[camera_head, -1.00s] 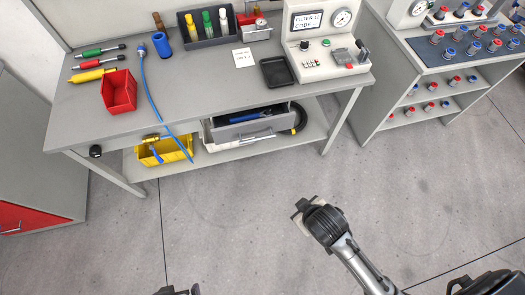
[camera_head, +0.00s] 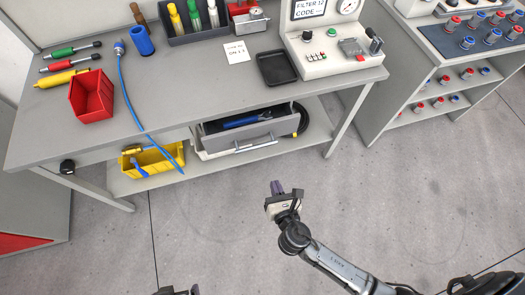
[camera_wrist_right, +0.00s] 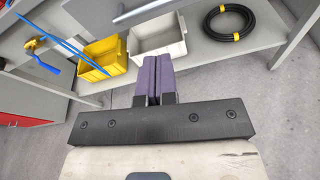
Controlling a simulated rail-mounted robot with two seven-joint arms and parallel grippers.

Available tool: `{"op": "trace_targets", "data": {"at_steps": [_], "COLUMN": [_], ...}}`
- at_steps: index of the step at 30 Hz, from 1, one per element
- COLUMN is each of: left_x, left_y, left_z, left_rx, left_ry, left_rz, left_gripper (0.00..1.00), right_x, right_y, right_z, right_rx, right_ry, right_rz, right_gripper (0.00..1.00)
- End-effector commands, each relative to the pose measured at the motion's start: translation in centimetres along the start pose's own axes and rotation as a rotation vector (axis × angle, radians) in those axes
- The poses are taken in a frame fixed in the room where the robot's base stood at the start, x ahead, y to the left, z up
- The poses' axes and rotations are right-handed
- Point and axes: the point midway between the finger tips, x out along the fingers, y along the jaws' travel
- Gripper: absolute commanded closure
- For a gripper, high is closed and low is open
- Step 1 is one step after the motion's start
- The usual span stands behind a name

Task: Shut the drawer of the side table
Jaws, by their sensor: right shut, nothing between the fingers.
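The grey drawer (camera_head: 245,139) under the worktop of the table (camera_head: 200,103) stands open, pulled out towards me. A blue tool (camera_head: 243,120) lies inside it. Its pale bar handle (camera_head: 257,146) is on the front; the handle also crosses the top of the right wrist view (camera_wrist_right: 142,11). My right gripper (camera_head: 277,187) is in front of the drawer, lower right of the handle and apart from it. Its purple fingers (camera_wrist_right: 154,80) are shut and empty, pointing towards the table. My left gripper (camera_head: 176,290) barely shows at the bottom edge; its fingers cannot be made out.
On the lower shelf are a yellow bin (camera_head: 155,161), a white bin (camera_wrist_right: 158,38) below the drawer, and a coiled black hose (camera_wrist_right: 230,22). A blue cable (camera_head: 140,107) hangs over the table's front edge. The floor (camera_head: 225,235) in front is clear.

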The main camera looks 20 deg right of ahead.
Motion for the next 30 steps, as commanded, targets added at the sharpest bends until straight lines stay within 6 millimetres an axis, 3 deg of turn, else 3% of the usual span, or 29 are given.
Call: {"op": "trace_targets", "data": {"at_steps": [4,11,24,30], "left_x": [0.0,0.5,2.6,3.5], "left_y": [0.2,0.2,0.0,-0.1], "left_z": [0.0,-0.1,0.6,0.9], "left_rx": [-0.006,-0.008,0.001,0.005], "left_ry": [0.0,0.004,0.004,0.004], "left_rz": [0.004,0.006,-0.002,-0.005], "left_gripper": [0.0,0.0,0.0,0.0], "right_x": [0.0,1.5,9.4,12.1], "right_y": [0.2,0.2,0.2,0.3], "right_z": [0.1,-0.1,-0.1,-0.1], "right_rx": [-0.124,-0.178,-0.175,-0.174], "right_ry": [-0.003,-0.003,-0.004,-0.002], "right_rz": [0.013,0.01,0.009,0.009], "right_gripper": [1.0,1.0,1.0,1.0]}}
